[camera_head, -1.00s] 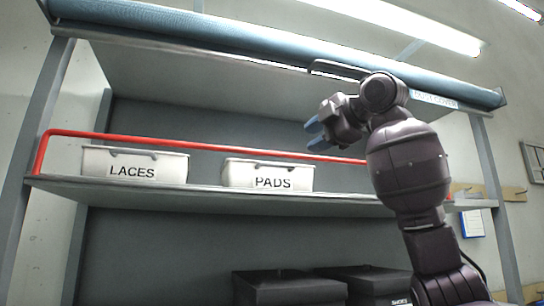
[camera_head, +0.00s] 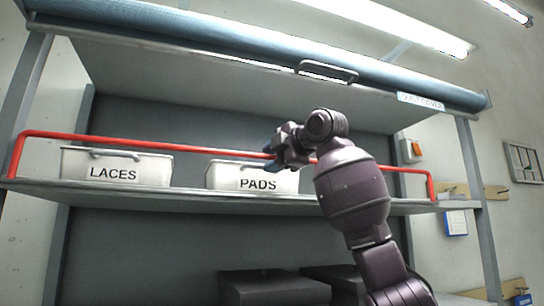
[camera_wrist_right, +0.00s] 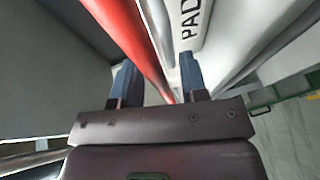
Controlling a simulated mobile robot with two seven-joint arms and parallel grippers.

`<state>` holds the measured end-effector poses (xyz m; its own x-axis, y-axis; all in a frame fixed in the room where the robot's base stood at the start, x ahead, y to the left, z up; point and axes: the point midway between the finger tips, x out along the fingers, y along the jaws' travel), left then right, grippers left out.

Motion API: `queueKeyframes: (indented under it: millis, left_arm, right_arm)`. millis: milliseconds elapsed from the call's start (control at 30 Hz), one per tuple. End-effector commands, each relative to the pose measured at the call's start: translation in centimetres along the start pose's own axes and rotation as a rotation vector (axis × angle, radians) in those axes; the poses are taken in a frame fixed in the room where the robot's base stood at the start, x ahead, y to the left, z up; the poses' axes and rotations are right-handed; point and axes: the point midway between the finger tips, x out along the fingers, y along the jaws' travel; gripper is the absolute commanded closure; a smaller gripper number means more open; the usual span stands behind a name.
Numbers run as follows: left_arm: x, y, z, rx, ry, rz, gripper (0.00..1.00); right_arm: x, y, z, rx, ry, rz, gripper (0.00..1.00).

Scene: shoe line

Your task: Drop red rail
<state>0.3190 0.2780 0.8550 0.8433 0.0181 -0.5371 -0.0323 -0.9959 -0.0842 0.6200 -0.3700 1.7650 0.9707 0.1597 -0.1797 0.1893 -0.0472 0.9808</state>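The red rail (camera_head: 130,143) stands raised along the front edge of the shelf, its ends bent down at both sides. My right gripper (camera_head: 268,156) is at the rail, in front of the PADS bin. In the right wrist view, its two blue fingers (camera_wrist_right: 158,75) are apart, and the rail (camera_wrist_right: 125,35) runs through the space between them. I cannot see a finger pressing on it. My left gripper is not in view.
The white LACES bin (camera_head: 115,167) and PADS bin (camera_head: 225,178) stand on the shelf (camera_head: 130,192) behind the rail. A rolled blue dust cover (camera_head: 220,40) with a dark handle (camera_head: 328,70) is above. Dark boxes (camera_head: 272,287) are below the shelf.

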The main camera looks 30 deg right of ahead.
Motion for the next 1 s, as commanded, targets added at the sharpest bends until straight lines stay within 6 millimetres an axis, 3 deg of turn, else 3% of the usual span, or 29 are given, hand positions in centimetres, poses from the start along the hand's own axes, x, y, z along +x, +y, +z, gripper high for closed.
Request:
queueKeyframes:
  millis: [267,500,533,1000]
  left_arm:
    - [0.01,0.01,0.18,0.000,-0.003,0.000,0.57]
    - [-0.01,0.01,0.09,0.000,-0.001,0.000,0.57]
    - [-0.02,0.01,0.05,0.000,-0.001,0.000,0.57]
    - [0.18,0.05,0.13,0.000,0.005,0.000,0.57]
  right_arm:
    - [0.11,-0.04,-0.03,0.000,0.000,-0.001,0.62]
    - [0.08,-0.03,-0.03,0.000,0.000,-0.001,0.98]
    - [0.08,-0.03,-0.03,0.000,0.000,-0.001,1.00]
    - [-0.26,-0.27,-0.14,-0.016,-0.001,0.035,1.00]
